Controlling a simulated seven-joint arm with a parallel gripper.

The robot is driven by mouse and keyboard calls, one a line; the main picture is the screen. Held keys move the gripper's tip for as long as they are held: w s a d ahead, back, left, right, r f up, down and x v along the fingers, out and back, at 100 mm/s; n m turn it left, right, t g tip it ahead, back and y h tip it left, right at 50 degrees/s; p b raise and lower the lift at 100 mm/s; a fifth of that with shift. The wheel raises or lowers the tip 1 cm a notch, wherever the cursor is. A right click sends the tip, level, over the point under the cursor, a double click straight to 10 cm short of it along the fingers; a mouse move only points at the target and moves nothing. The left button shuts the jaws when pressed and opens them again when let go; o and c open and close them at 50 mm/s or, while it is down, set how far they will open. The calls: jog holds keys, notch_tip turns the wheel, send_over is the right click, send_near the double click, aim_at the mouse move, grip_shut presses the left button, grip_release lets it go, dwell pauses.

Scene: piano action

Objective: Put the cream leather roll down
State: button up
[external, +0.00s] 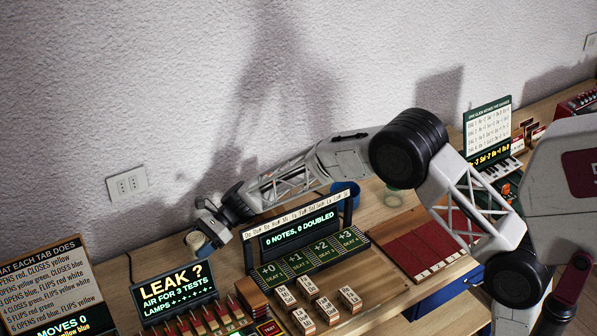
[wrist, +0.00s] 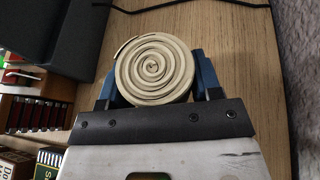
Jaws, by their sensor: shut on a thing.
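The cream leather roll (wrist: 154,68) is a tight spiral seen end-on in the wrist view. It sits between the blue fingers of my gripper (wrist: 154,84), which is shut on it, one finger on each side. In the external view the roll (external: 197,240) shows small at the end of my gripper (external: 204,235), at the left between the wall and the displays. I cannot tell whether the roll touches the wooden table (wrist: 240,60) or hangs above it.
The "LEAK?" display (external: 175,290) stands left of my gripper, and the "0 NOTES" display (external: 300,238) stands to its right. A dark cable (wrist: 190,5) crosses the table top. Bare wood lies right of the roll in the wrist view, beside the rough wall (wrist: 300,60).

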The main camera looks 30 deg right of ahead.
jog(key=shift+f, duration=0.1)
jog(key=o, duration=1)
jog(key=shift+o, duration=0.2)
notch_tip(320, 180, up, 20)
jog(key=w+d+r+m+t+h, duration=0.1)
jog(key=w+d+m+t, duration=0.3)
jog(key=d, duration=0.5)
jog(key=w+d+r+m+t+h, duration=0.1)
jog(key=w+d+m+t, duration=0.3)
jog(key=d, duration=0.4)
jog(key=shift+d+r+m+t, duration=0.4)
jog(key=shift+r+t, duration=0.25)
jog(key=shift+t, duration=0.15)
